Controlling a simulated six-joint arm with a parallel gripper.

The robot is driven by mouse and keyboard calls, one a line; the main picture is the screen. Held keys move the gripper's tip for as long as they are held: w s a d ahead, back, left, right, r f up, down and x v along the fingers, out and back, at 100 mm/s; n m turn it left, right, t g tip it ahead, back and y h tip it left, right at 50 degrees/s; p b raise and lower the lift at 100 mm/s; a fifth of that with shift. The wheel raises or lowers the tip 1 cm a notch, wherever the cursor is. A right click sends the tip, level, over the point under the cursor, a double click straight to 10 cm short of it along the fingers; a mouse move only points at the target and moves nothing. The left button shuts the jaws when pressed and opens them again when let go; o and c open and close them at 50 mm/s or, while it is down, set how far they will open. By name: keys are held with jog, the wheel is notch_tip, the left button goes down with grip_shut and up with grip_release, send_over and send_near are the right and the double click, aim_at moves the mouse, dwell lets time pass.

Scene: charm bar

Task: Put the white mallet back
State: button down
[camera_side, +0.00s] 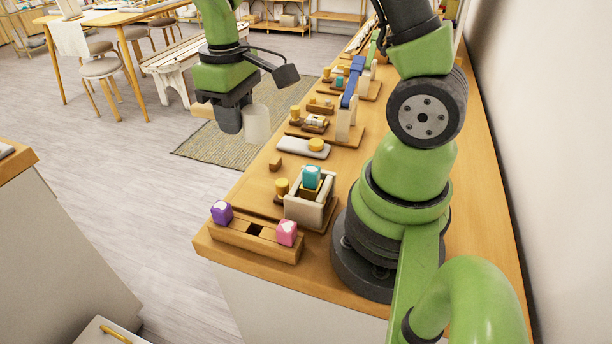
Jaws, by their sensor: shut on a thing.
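My gripper (232,120) hangs at the upper middle, left of the wooden counter in the picture, and is shut on the white mallet. The mallet's white cylindrical head (257,124) shows on the right of the jaws, and a short light-wood part pokes out on their left. The rest of the mallet is hidden by the jaws. It is held in the air, apart from the counter. I cannot tell which spot on the counter is the mallet's place.
The counter (225,232) bears a wooden rack (262,248) with a purple cube (221,212), a pink cube (287,233) and an empty middle slot. Behind it is a cream box (306,211) with a teal cube (311,177). A white slab (292,144) and several wooden stations stand farther back.

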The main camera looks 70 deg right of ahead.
jog(key=s+d+f, duration=0.2)
jog(key=d+f, duration=0.1)
jog(key=s+d+f, duration=0.3)
jog(key=d+f, duration=0.1)
jog(key=s+d+f, duration=0.2)
jog(key=d+f, duration=0.1)
jog(key=d, duration=0.1)
jog(key=shift+s+f, duration=0.3)
jog(key=shift+f, duration=2.4)
jog(key=c, duration=0.9)
grip_release()
jog(key=shift+f, duration=0.1)
